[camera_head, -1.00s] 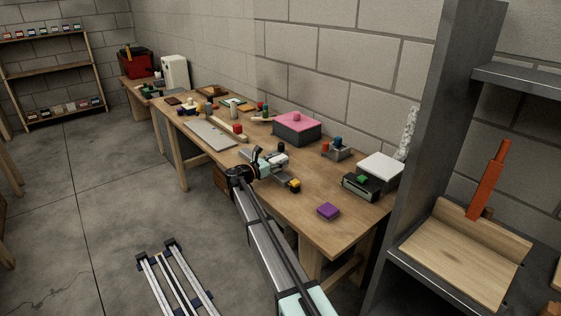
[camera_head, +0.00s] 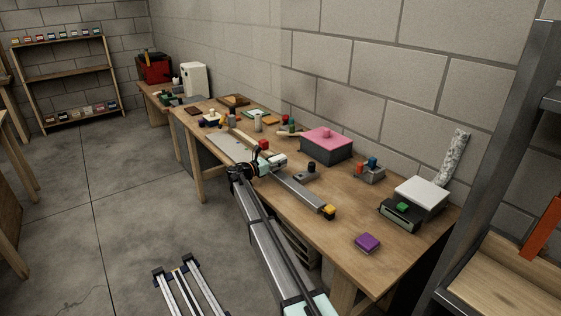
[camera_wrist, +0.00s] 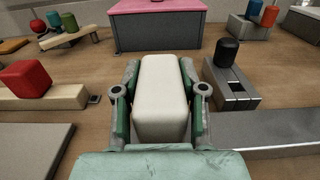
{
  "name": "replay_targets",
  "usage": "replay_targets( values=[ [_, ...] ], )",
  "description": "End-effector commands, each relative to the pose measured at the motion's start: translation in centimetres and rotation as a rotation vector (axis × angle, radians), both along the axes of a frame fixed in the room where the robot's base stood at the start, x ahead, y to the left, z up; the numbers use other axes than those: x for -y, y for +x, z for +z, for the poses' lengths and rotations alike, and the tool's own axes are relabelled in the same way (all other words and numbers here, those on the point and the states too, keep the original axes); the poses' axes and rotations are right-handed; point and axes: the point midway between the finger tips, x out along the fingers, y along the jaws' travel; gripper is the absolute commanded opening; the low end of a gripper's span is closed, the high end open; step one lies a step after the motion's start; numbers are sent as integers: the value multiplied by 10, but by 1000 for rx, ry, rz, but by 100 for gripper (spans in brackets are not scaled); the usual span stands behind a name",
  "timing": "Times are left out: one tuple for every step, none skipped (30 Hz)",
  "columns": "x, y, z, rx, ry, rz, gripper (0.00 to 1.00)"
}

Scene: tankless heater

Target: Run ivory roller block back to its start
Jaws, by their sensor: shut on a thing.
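The ivory roller block (camera_wrist: 161,95) stands between the fingers of my gripper (camera_wrist: 160,88) in the wrist view, with both green-padded fingers against its sides. In the head view my gripper (camera_head: 272,163) is over the far-left part of a grey rail (camera_head: 299,190) on the bench, and the ivory block (camera_head: 280,158) shows only as a small pale patch. The rail also shows to the right of the block in the wrist view (camera_wrist: 275,130). A yellow block (camera_head: 329,211) sits at the rail's near-right end. The block's underside and its contact with the rail are hidden.
A grey block with a black knob (camera_wrist: 235,85) stands close to the right finger. A red cube (camera_wrist: 27,78) on a wooden bar is to the left. A pink-topped box (camera_wrist: 158,24) stands behind. A purple block (camera_head: 367,243) lies near the bench's front right.

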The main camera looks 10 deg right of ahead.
Motion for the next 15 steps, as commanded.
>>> replay_targets(
  values=[
    [-1,5,1,1,-2,8,0],
    [-1,5,1,1,-2,9,0],
    [-2,5,2,2,-1,9,0],
    [-2,5,2,2,-1,10,0],
    [-2,5,2,2,-1,10,0],
    [-2,6,2,2,-1,11,0],
    [-2,6,2,2,-1,11,0],
    [-2,6,2,2,-1,11,0],
    [-2,6,2,2,-1,11,0],
    [-2,6,2,2,-1,11,51],
    [-2,6,2,2,-1,11,62],
    [-2,6,2,2,-1,10,67],
    [-2,6,2,2,-1,10,67],
    [-2,5,2,2,-1,9,67],
    [-2,5,2,1,0,9,67]
  ],
)
